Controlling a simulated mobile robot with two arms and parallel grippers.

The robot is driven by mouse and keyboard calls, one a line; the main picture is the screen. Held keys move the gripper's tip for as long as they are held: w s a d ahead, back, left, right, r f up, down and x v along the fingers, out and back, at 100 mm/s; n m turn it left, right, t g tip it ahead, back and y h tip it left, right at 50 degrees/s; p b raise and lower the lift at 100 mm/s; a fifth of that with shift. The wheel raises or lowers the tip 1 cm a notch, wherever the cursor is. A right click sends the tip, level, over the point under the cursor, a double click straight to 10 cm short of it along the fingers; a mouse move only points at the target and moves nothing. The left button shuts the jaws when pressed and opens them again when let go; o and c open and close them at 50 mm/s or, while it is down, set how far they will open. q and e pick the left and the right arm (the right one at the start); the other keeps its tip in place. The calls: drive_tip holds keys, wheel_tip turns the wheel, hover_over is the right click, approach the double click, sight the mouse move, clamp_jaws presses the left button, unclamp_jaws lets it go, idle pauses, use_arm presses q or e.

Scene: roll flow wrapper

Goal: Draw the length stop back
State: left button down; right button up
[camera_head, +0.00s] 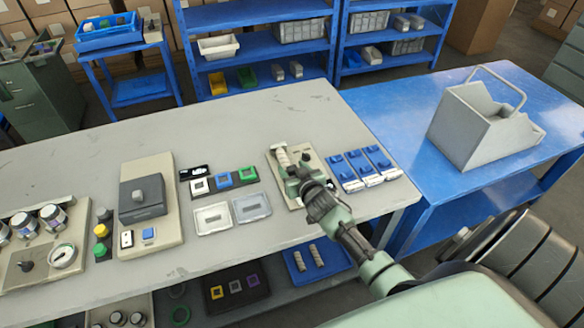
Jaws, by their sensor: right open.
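A beige base plate (321,164) lies near the right end of the grey workbench. A cream ribbed cylindrical part (282,157) stands out at its back left. My right gripper (289,170) is over this plate, close to the cylindrical part, with its arm coming in from the lower right. The gripper is open; whether it touches anything under it I cannot tell. I cannot pick out the length stop for sure; my gripper and wrist hide much of the plate. My left gripper is not in view.
Blue-and-white blocks (364,168) stand close to the plate's right. Two shallow trays (212,218) and a strip of coloured blocks (222,180) lie to its left. A grey carrier (474,129) stands on the blue table. The back of the workbench is clear.

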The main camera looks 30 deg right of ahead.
drive_tip(key=shift+w+f, duration=0.15)
drive_tip(key=shift+w, duration=0.2)
drive_tip(key=shift+d, duration=0.1)
clamp_jaws()
idle(1.1)
